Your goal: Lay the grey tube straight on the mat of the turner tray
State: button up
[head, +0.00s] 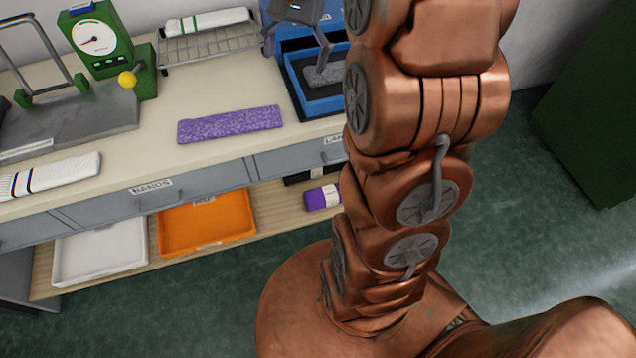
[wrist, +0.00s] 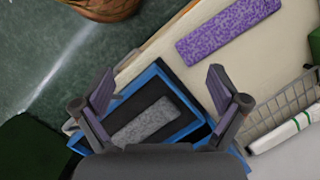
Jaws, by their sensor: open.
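The grey speckled tube (wrist: 143,122) lies in the blue turner tray (wrist: 197,113), on its dark mat (wrist: 122,110). In the wrist view it looks slightly turned from the tray's long edge. In the head view the tube (head: 326,72) shows in part inside the tray (head: 322,108), with my arm hiding the right side. My gripper (wrist: 160,78) is open and empty, above the tray with a finger to each side of the tube. In the head view it also shows (head: 297,48) at the top, over the tray.
A purple speckled tube (head: 230,124) lies on the bench left of the tray. A wire rack (head: 210,44) with a white striped roll (head: 207,22) stands behind. A green dial device (head: 98,38) and another white roll (head: 50,176) are further left. White (head: 100,278) and orange (head: 206,249) trays sit below.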

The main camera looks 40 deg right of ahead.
jog(key=s+a+f+n+h, duration=0.1)
jog(key=s+a+f+n, duration=0.1)
jog(key=s, duration=0.6)
jog(key=s+a+f+n+h, duration=0.1)
jog(key=s+a+f+n, duration=0.1)
jog(key=s+a+n, duration=0.3)
jog(key=s+a+f+n+h, duration=0.1)
jog(key=s+a+f+n, duration=0.2)
jog(key=s, duration=0.7)
jog(key=shift+s+a+n+g, duration=0.4)
jog(key=shift+a+n, duration=0.3)
jog(key=shift+a, duration=0.55)
jog(key=shift+d, duration=0.1)
